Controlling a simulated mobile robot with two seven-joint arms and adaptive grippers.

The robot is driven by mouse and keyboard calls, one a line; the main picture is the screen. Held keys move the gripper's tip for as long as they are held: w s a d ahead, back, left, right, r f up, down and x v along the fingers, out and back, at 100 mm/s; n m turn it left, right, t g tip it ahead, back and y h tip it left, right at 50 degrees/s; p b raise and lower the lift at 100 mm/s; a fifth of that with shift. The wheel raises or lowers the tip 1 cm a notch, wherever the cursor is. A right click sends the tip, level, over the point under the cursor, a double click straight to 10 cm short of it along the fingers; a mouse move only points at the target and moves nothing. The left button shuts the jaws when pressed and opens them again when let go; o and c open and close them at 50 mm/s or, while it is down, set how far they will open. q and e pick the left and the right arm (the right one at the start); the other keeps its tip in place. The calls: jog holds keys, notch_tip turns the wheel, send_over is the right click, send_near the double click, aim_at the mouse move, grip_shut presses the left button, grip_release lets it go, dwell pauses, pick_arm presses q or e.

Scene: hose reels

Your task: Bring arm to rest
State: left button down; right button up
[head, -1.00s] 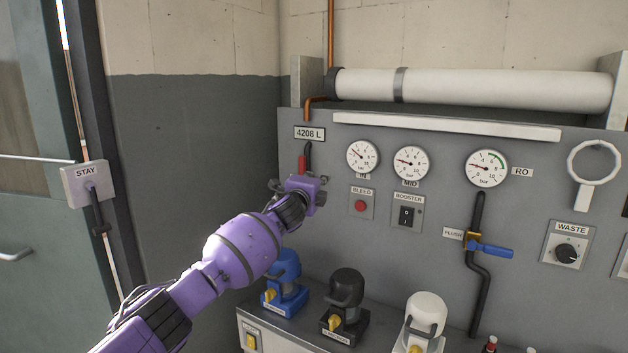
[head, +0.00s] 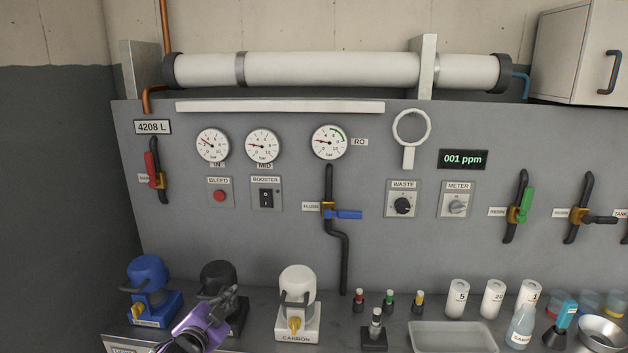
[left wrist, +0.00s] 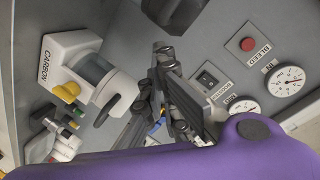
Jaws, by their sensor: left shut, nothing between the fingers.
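My left gripper (head: 228,296) is at the bottom left of the head view, with its purple wrist below it. It is shut and empty. It is in front of the black filter housing (head: 218,270) and hides part of it. The blue housing (head: 147,275) stands to its left and the white CARBON housing (head: 297,290) to its right. In the left wrist view, the CARBON housing (left wrist: 72,50) shows at the left and the red BLEED button (left wrist: 247,44) at the upper right. My right gripper is not in view.
The grey panel carries several gauges, a red-handled valve (head: 151,168) at the left and a blue-handled flush valve (head: 345,214). Bottles, small vials and a pale tray (head: 452,338) stand on the counter at the right. The panel's front is clear above the gripper.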

pick_arm(q)
jog(key=s+d+f+n+g, duration=0.1)
jog(key=s+d+f+n, duration=0.15)
jog(key=s+f, duration=0.7)
jog(key=s+d+f+n+g, duration=0.1)
jog(key=s+f+n+g, duration=0.15)
jog(key=s+f, duration=0.7)
jog(key=s+f+n+g+y, duration=0.1)
jog(key=s+f+n, duration=0.1)
jog(key=s, duration=1.1)
jog(key=s+f+n+g, duration=0.2)
jog(key=s+f, duration=0.3)
jog(key=s, duration=0.9)
jog(key=shift+s+a+f+n+y, duration=0.15)
jog(key=shift+a+f+n+y, duration=0.15)
jog(key=shift+a+y, duration=0.1)
jog(key=shift+d, duration=0.1)
